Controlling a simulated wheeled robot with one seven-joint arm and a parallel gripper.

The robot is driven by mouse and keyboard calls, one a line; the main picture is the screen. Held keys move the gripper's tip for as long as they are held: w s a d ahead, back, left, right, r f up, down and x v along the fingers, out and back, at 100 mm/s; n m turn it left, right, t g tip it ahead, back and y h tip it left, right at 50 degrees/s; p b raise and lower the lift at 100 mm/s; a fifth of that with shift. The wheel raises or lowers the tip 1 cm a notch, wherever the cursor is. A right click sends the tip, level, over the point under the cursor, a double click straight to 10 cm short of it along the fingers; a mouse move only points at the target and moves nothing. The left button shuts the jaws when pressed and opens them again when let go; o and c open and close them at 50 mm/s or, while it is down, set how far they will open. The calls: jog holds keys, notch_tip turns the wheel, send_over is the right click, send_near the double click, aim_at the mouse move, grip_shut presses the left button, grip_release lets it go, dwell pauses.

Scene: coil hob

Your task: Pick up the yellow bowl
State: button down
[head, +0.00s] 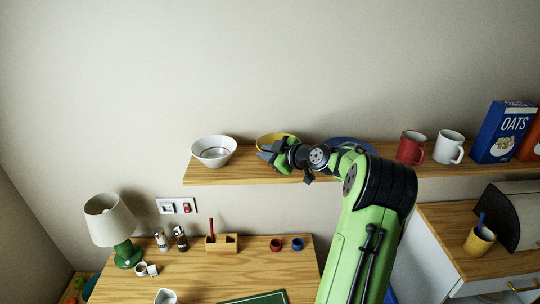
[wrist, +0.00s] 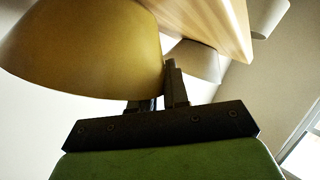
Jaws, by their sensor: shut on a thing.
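The yellow bowl (head: 280,136) is at the wooden shelf, partly hidden behind my gripper in the head view. In the wrist view the yellow bowl (wrist: 85,45) fills the upper left, very near the camera. My gripper (head: 266,152) reaches it from the front. In the wrist view my gripper (wrist: 158,95) is shut on the bowl's edge; one finger shows and the other is partly hidden by the bowl. I cannot tell whether the bowl touches the shelf.
The wooden shelf (head: 230,172) also holds a white bowl (head: 213,152) to the left. A blue dish (head: 352,142) is behind my arm. A red mug (head: 411,148), a white mug (head: 447,148) and an oats box (head: 502,132) stand to the right. A desk with a lamp (head: 110,220) is below.

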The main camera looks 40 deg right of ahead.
notch_tip(320, 180, up, 6)
jog(key=shift+a+r, duration=0.1)
jog(key=shift+r, duration=0.1)
jog(key=s+a+b, duration=0.6)
jog(key=s+a, duration=0.6)
jog(key=s, duration=0.3)
jog(key=shift+a, duration=0.3)
